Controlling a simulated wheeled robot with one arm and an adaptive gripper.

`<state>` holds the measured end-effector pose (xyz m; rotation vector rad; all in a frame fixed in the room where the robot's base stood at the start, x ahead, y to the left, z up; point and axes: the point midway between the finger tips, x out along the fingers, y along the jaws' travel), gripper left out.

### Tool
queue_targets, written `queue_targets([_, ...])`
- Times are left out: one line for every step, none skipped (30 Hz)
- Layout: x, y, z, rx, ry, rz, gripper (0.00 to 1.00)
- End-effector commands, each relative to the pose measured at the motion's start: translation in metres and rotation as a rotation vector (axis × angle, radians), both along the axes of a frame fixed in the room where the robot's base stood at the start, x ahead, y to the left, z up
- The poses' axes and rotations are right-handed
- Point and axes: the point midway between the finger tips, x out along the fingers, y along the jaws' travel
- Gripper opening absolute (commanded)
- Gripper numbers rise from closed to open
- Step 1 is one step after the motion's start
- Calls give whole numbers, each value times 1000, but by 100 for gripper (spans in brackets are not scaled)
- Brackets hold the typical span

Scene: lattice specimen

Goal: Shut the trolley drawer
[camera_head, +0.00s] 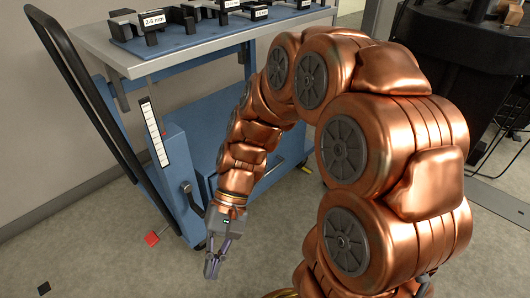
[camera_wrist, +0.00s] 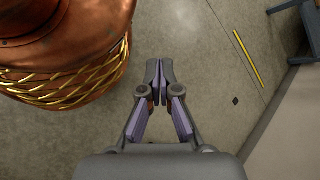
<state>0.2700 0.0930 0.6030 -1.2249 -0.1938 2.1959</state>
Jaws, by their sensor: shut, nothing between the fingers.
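The blue trolley (camera_head: 170,82) with a pale grey top stands at the left in the head view. A black push handle (camera_head: 75,75) rises at its left end. A blue housing (camera_head: 168,190) with a white scale strip and a dark lever is on its near end. In the wrist view the fingertips (camera_wrist: 160,66) are together and empty, above bare floor.
A blue mat (camera_head: 180,40) with labelled dark blocks lies on the trolley top. A red marker (camera_head: 152,239) and a dark square (camera_head: 43,287) lie on the floor. Dark equipment (camera_head: 460,65) stands at upper right. The wrist view shows a yellow floor strip (camera_wrist: 248,58).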

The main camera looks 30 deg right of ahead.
Motion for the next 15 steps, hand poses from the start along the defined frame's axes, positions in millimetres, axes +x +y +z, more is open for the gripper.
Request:
queue_targets([13, 3, 2, 43, 24, -48, 0])
queue_targets([20, 6, 3, 69, 36, -78, 0])
queue_targets([30, 8, 4, 103, 51, -116, 0])
queue_targets([38, 9, 5, 129, 63, -146, 0])
queue_targets([46, 10, 6, 155, 76, -176, 0])
queue_targets([57, 11, 7, 191, 90, -218, 0])
queue_targets([65, 11, 8, 216, 101, -249, 0])
queue_targets([74, 10, 9, 242, 112, -281, 0])
queue_targets([86, 9, 9, 275, 125, -324, 0])
queue_targets([95, 7, 10, 300, 134, -357, 0])
queue_targets([105, 5, 10, 325, 143, -391, 0])
queue_targets([117, 2, 11, 359, 157, -435, 0])
queue_targets([127, -2, 11, 384, 165, -470, 0])
queue_targets([135, -5, 11, 408, 175, -503, 0])
queue_targets([147, -11, 10, 441, 189, -549, 0])
